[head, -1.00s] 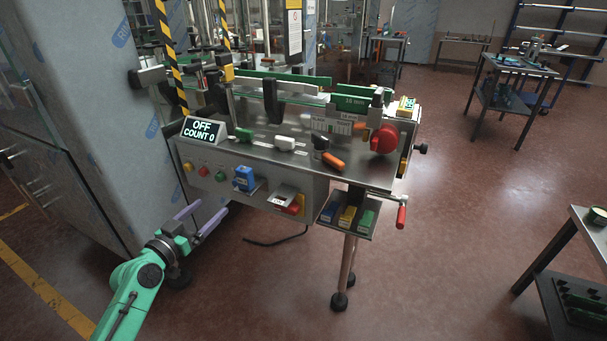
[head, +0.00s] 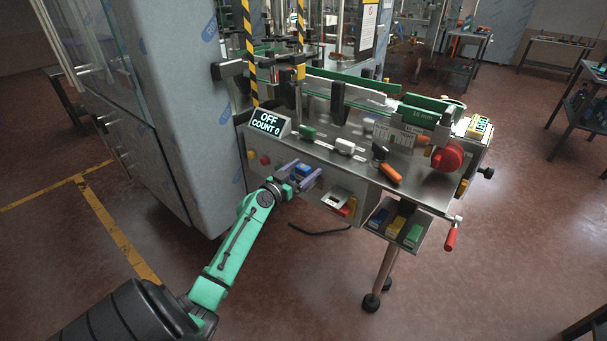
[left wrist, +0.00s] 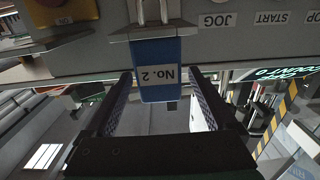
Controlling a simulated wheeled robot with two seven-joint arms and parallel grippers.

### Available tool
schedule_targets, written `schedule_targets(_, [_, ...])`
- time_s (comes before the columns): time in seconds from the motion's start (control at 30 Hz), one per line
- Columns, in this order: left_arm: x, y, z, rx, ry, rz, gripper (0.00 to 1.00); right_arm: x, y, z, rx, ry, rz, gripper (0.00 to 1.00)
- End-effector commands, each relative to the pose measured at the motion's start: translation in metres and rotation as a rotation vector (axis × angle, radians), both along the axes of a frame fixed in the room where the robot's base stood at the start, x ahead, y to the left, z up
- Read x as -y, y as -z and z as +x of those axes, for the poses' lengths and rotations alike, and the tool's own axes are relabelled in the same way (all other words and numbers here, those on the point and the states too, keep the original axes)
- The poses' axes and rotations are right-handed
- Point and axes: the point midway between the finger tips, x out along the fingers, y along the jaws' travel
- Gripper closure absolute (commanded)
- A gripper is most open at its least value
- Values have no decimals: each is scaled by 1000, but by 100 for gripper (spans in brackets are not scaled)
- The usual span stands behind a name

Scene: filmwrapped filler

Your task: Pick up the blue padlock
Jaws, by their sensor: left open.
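The blue padlock (head: 303,171) is at the front panel of the steel machine. In the left wrist view the blue padlock (left wrist: 158,52) shows upside down, with the label "No. 2" and its metal shackle at a metal bracket on the panel. My left gripper (head: 305,175) is open, with its fingers on either side of the padlock. In the left wrist view the two fingers of the left gripper (left wrist: 160,85) flank the blue body, with a gap visible at each side. The right gripper is not in view.
An open holder (head: 369,223) with blue, yellow and green items sits below the machine's right end. A red-handled crank (head: 450,239) sticks out beside it. The floor in front is clear.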

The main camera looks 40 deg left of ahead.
Motion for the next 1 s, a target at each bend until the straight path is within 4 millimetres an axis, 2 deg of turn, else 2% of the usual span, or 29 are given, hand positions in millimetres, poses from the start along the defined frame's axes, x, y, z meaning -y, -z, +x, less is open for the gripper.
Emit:
schedule_targets(0.07, [0, 1, -1, 0, 0, 0, 10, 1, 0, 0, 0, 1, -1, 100])
schedule_targets(0.1, [0, 1, -1, 0, 0, 0, 14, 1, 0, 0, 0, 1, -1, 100])
schedule_targets(0.27, [0, 1, -1, -1, 0, 0, 75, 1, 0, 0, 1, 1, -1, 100])
schedule_targets(0.3, [0, 1, -1, 0, 0, 0, 90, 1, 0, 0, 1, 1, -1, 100])
schedule_targets(0.33, [0, 1, -1, -1, 0, 0, 100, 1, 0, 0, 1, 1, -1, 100])
schedule_targets(0.6, [0, -1, -1, 0, -1, 0, 100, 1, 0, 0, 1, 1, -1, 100])
schedule_targets(0.73, [0, -12, -1, 1, 1, 1, 100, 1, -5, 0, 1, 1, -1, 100])
schedule_targets(0.87, [0, -36, -1, 3, 0, 3, 100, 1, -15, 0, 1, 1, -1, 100])
schedule_targets(1.0, [0, -76, -1, 6, 0, 4, 100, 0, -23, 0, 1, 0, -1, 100])
